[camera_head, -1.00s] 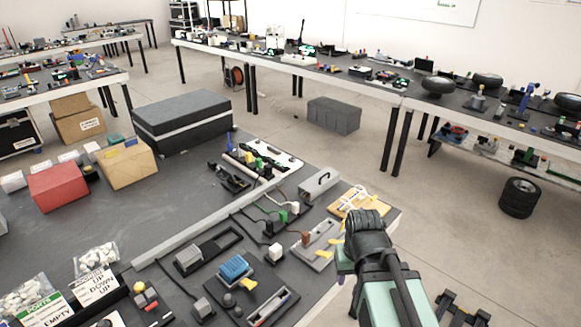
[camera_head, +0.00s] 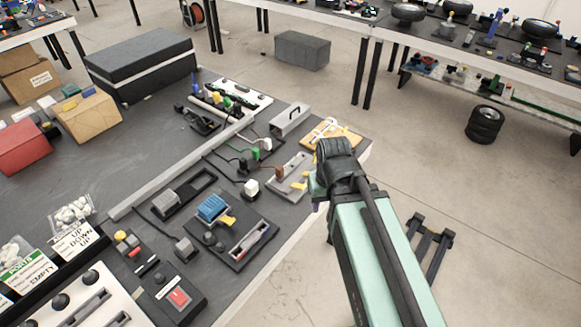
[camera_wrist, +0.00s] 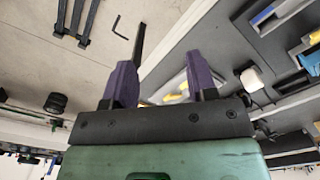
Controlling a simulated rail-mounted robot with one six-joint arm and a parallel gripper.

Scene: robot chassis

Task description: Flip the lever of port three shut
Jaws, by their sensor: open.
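Several devices with yellow levers lie on the dark table; no port number is readable, so I cannot tell which is port three. A grey plate with a yellow lever (camera_head: 299,185) lies near the table's right edge. A dark plate with a blue ribbed block (camera_head: 212,208) has another yellow lever (camera_head: 228,221). My gripper (camera_wrist: 162,80) shows two purple fingers, apart and empty. In the head view it is mostly hidden by my wrist, by the table's right edge near the grey plate. In the wrist view a grey plate with yellow parts (camera_wrist: 176,90) lies beyond the fingers.
A white plug (camera_head: 251,187) with cables lies left of the grey plate. An orange board (camera_head: 330,133) and a grey handled box (camera_head: 290,119) stand behind. A light strip (camera_head: 178,172) divides the table.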

